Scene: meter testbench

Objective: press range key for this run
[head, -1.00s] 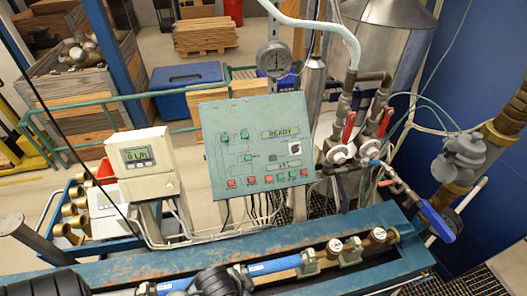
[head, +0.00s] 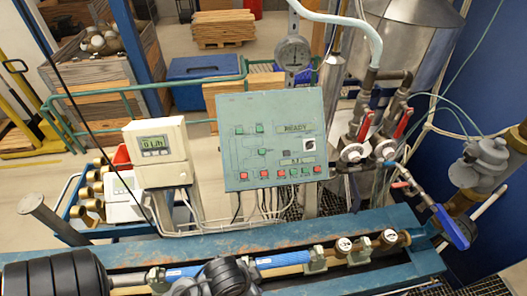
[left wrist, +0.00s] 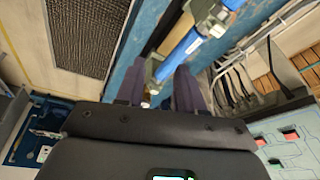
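The teal control panel (head: 240,160) stands upright behind the bench. Its upper display (head: 295,128) reads READY; the smaller lower display (head: 297,161) is too small to read. Labels are unreadable, so I cannot tell which key is the range key. My left gripper (head: 222,276) is low over the bench, in front of and apart from the panel. In the left wrist view its fingers (left wrist: 160,90) are apart and empty, and part of the panel (left wrist: 288,150) shows at lower right. My right gripper is out of view.
A white meter box (head: 157,150) reading 0 L/h stands left of the panel. Red-handled valves (head: 365,125) and a blue-handled valve (head: 450,228) are to its right. The blue bench (head: 130,245) carries a pipe run with a blue pipe (head: 277,261) near my left gripper.

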